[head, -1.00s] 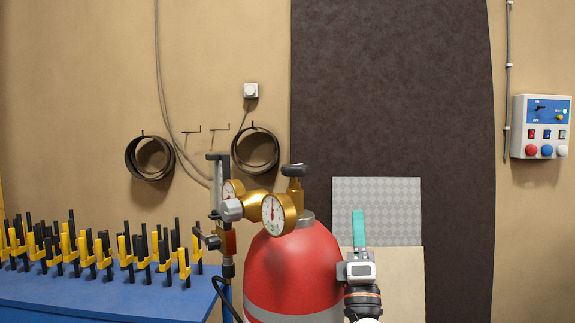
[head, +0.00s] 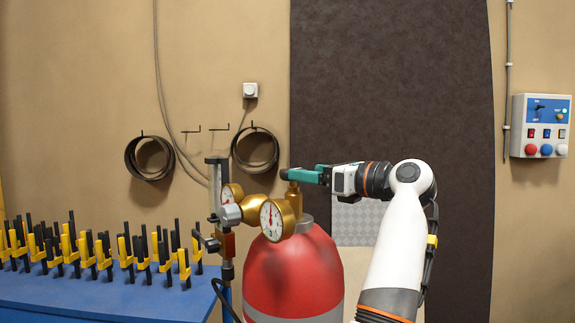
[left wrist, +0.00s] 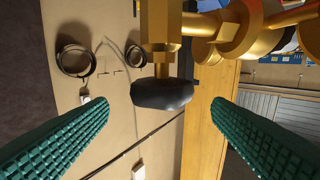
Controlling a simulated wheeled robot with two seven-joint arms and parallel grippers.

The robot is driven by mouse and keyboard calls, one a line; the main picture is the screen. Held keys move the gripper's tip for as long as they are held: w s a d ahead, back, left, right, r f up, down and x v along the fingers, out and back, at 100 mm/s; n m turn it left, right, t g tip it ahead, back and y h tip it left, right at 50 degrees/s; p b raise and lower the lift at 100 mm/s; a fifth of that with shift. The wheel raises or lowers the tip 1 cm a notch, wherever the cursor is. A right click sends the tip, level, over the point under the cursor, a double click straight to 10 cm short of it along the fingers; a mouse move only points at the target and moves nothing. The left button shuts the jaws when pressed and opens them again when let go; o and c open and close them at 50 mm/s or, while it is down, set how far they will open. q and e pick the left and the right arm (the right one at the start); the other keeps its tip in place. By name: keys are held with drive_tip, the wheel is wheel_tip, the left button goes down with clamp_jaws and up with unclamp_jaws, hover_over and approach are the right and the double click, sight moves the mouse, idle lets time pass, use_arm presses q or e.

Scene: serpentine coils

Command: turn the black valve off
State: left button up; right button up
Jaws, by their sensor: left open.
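The black valve (left wrist: 162,93) is a dark round knob on a brass stem. In the left wrist view it sits between the two teal fingers of my left gripper (head: 305,174), with a gap on each side. In the head view the fingers cover most of the knob; only a dark edge (head: 284,174) shows at their tips. The knob tops the brass fitting (head: 294,199) on the red gas cylinder (head: 292,270). My left gripper is open and level, reaching in from the right. My right gripper is not in view.
Two gauges, one of them the front gauge (head: 272,220), and a clear flow tube (head: 216,183) stand close left of the valve. A blue table (head: 110,295) with several yellow-and-black clamps is at the left. A control box (head: 541,126) hangs on the right wall.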

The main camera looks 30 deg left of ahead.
sight(287, 169)
use_arm(q)
drive_tip(key=a, duration=0.2)
drive_tip(key=a+p, duration=0.1)
drive_tip(key=a, duration=0.1)
drive_tip(key=a+p, duration=0.1)
drive_tip(key=a, duration=0.1)
drive_tip(key=shift+w+a+r, duration=0.1)
drive_tip(key=shift+w, duration=0.15)
drive_tip(key=shift+w+a, duration=0.1)
drive_tip(key=shift+a, duration=0.45)
drive_tip(key=c, duration=1)
drive_tip(key=shift+d+f+m+t+b, duration=0.1)
drive_tip(key=shift+f+m+t+b, duration=0.25)
drive_tip(key=shift+t+b, duration=0.3)
drive_tip(key=m+t+h+b, duration=0.1)
drive_tip(key=t+b, duration=0.1)
drive_tip(key=m+t+h+b, duration=0.1)
drive_tip(key=m+t+b, duration=0.1)
drive_tip(key=t, duration=0.1)
drive_tip(key=m+t+h+b, duration=0.1)
drive_tip(key=m+t+b, duration=0.1)
drive_tip(key=shift+w+d+t, duration=0.15)
drive_tip(key=shift+w+t, duration=0.1)
drive_tip(key=shift+w, duration=0.1)
drive_tip(key=shift+w+d+r+m+t+h+b, duration=0.1)
drive_tip(key=shift+r+m+t+h+b, duration=0.05)
drive_tip(key=shift+m+t+h+b, duration=0.8)
drive_tip(key=shift+w+d+r+m+t+h+b, duration=0.1)
drive_tip(key=shift+m+t+h+b, duration=0.75)
drive_tip(key=shift+h+b, duration=0.2)
